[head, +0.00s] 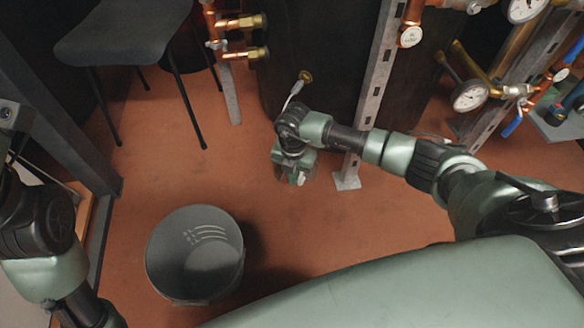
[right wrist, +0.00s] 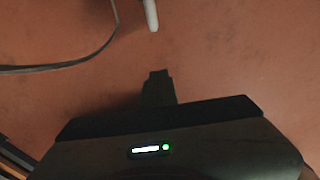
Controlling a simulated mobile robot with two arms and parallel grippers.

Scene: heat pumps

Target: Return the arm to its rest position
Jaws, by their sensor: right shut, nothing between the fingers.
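My right arm comes in from the right in the head view and reaches to the middle. Its gripper (head: 297,178) points down over the reddish floor, just left of the metal post's foot. In the right wrist view the gripper's fingers (right wrist: 158,84) show as one dark, closed shape with nothing between them. My left arm shows at the left edge of the head view, but its gripper is out of the picture.
A grey bucket (head: 165,262) stands on the floor at the lower left. A dark chair (head: 125,35) is at the upper left. A dark tank (head: 310,45), a metal post (head: 378,75) and copper pipes with a gauge (head: 470,95) are behind my right arm. Floor around the bucket is clear.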

